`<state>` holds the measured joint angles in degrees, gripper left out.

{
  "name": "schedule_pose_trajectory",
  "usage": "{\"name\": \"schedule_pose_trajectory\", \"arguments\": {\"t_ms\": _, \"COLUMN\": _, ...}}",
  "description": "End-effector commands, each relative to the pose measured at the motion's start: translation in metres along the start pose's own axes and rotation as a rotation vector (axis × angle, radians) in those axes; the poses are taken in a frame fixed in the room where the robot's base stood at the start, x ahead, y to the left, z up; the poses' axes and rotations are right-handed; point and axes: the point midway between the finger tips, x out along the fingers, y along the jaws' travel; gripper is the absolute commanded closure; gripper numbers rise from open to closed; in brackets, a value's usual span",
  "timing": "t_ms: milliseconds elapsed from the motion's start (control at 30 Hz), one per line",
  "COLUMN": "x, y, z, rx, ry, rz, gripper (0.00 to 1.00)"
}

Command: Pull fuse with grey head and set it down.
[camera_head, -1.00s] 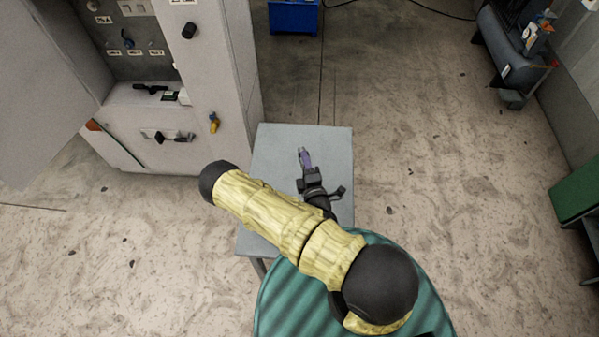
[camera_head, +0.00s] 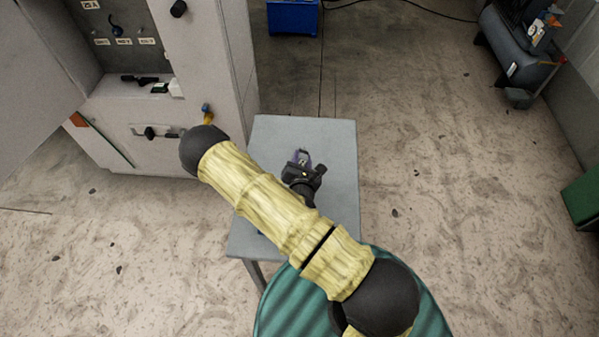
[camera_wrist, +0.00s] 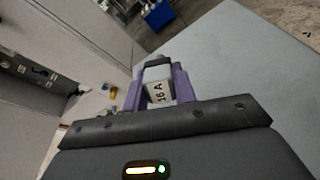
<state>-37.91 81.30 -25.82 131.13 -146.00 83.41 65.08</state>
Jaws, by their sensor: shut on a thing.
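My gripper (camera_head: 303,161) is over the small grey table (camera_head: 334,150), its purple fingers pointing toward the table's far side. In the wrist view the purple fingers of my gripper (camera_wrist: 158,80) are shut on a fuse (camera_wrist: 159,88) with a grey head and a white body marked "16 A". The fuse is between the fingers, with its grey head at the far end. In the head view the fuse is too small to make out clearly. I cannot tell whether the fuse touches the tabletop.
An open electrical cabinet (camera_head: 205,80) stands at the left, with labelled switches and loose black parts on its ledge. A blue box (camera_head: 293,17) is at the back. A compressor (camera_head: 520,60) and a green object (camera_head: 583,200) are at the right. The tabletop around my gripper is clear.

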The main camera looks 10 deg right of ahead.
Motion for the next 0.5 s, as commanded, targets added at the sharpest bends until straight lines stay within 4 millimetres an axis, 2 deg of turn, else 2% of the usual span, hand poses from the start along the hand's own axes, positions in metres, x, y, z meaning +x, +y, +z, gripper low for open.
{"name": "schedule_pose_trajectory", "arguments": {"t_ms": 33, "x": 0.005, "y": -0.004, "z": -0.012, "rx": -0.061, "ry": 0.001, "rz": -0.013, "gripper": 1.00}}
{"name": "schedule_pose_trajectory", "arguments": {"t_ms": 233, "x": 0.015, "y": -0.011, "z": -0.034, "rx": -0.310, "ry": 0.006, "rz": -0.052, "gripper": 1.00}}
{"name": "schedule_pose_trajectory", "arguments": {"t_ms": 500, "x": 0.019, "y": -0.011, "z": -0.040, "rx": -0.432, "ry": 0.010, "rz": -0.058, "gripper": 1.00}}
